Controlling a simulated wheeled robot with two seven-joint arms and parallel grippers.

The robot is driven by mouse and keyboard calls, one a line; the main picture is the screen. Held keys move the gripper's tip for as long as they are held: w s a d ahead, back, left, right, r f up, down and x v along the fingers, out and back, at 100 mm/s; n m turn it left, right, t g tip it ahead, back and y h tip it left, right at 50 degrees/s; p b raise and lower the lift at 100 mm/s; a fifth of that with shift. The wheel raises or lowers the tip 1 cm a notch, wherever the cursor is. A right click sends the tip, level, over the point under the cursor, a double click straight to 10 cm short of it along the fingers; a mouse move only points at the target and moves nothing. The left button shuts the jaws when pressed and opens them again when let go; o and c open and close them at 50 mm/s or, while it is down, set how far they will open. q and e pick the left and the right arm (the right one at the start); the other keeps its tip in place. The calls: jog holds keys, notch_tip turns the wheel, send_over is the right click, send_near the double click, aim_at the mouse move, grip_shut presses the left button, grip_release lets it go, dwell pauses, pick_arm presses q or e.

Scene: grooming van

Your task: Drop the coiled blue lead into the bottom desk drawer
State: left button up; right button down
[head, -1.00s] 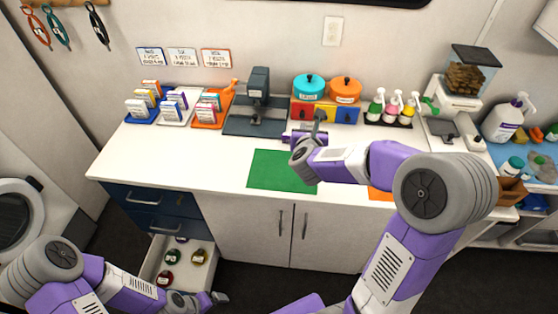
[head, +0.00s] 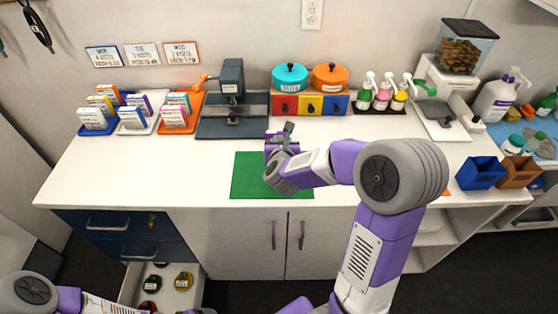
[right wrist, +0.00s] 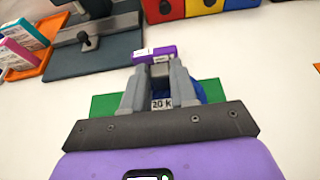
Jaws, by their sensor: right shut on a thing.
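My right gripper (head: 284,152) is above the green mat (head: 240,187) on the white counter. In the right wrist view its fingers (right wrist: 160,88) are shut on the coiled blue lead (right wrist: 202,92), mostly hidden behind them. A small tag showing "20 k" sits between the fingers. The bottom desk drawer (head: 167,294) stands open at lower left, below the blue drawer fronts. It holds coiled leads, including a green one (head: 151,284) and a yellow one (head: 183,281). My left arm enters at lower left; its gripper is cut off by the bottom edge and its jaws cannot be made out.
A purple and white item (right wrist: 155,53) lies just beyond the right fingers. Behind are a dark press-like device (head: 232,100), coloured drawers (head: 309,104) and pump bottles (head: 384,95). Box trays (head: 175,112) stand at left. The counter's front left is clear.

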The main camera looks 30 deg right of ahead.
notch_tip(320, 180, down, 5)
jog(key=shift+b, duration=0.65)
jog(key=shift+r, duration=0.1)
jog(key=shift+f, duration=0.2)
jog(key=c, duration=0.9)
grip_release()
jog(key=shift+r, duration=0.15)
